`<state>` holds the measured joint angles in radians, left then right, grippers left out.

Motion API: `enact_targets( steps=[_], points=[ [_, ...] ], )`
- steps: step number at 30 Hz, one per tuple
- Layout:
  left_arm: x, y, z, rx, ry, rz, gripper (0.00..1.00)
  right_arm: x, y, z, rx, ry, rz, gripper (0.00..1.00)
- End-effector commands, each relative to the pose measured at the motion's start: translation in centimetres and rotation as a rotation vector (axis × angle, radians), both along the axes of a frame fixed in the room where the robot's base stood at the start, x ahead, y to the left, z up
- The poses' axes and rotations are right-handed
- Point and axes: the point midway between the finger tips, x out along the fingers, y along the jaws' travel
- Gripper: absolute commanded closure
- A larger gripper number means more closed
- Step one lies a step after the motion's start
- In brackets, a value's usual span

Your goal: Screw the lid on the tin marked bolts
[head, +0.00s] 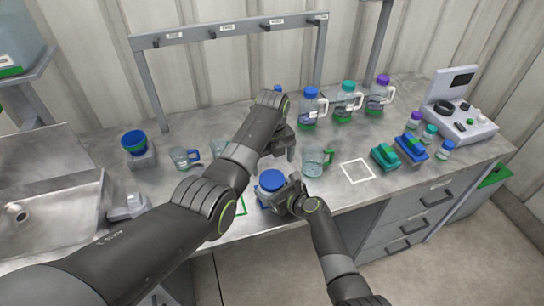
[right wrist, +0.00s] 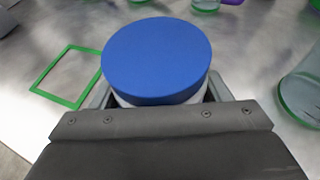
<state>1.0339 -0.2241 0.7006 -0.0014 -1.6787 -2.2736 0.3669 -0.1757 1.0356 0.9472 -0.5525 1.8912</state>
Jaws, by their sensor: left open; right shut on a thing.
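A round blue lid (head: 271,179) sits on top of a pale tin, near the table's front edge. In the right wrist view the lid (right wrist: 157,58) covers the tin's top, and only a strip of the white tin (right wrist: 124,101) shows below it. I cannot tell how tightly it sits, and no marking on the tin is readable. My right gripper (head: 283,195) is shut around the tin's body from the front right, with a finger on each side below the lid. My left gripper (head: 281,152) is open and empty, above and behind the lid, apart from it.
A green square outline (right wrist: 70,77) lies left of the tin, and a white outline (head: 357,171) to the right. A clear jug with a green handle (head: 314,162) stands close behind right. Bottles, teal and blue blocks and a grey device (head: 460,115) fill the right; a sink is left.

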Motion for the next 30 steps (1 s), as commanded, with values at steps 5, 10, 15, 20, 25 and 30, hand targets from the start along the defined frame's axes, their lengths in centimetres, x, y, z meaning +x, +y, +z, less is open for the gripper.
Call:
enact_targets(
  steps=[5,10,15,20,25,30],
  points=[
    [-0.1,0.0,0.2,-0.001,0.001,0.278,0.08,0.0,0.0,0.0,-0.001,-0.001,-0.001,0.94],
    [-0.1,0.0,0.5,-0.002,0.002,0.549,0.08,0.0,0.0,0.0,-0.001,-0.001,-0.001,0.94],
    [-0.2,0.0,0.7,-0.004,0.002,0.818,0.08,0.0,0.0,0.0,-0.001,-0.001,-0.001,0.94],
    [-0.2,0.0,0.9,-0.006,0.004,1.072,0.08,0.0,0.0,0.0,-0.001,-0.001,-0.001,0.94],
    [-0.3,0.0,1.1,-0.005,0.006,1.343,0.08,0.0,0.0,0.0,-0.001,-0.001,-0.001,0.94],
    [-0.4,0.0,1.3,-0.007,0.008,1.613,0.08,0.0,0.0,0.0,-0.001,-0.001,-0.001,0.94]
  ],
)
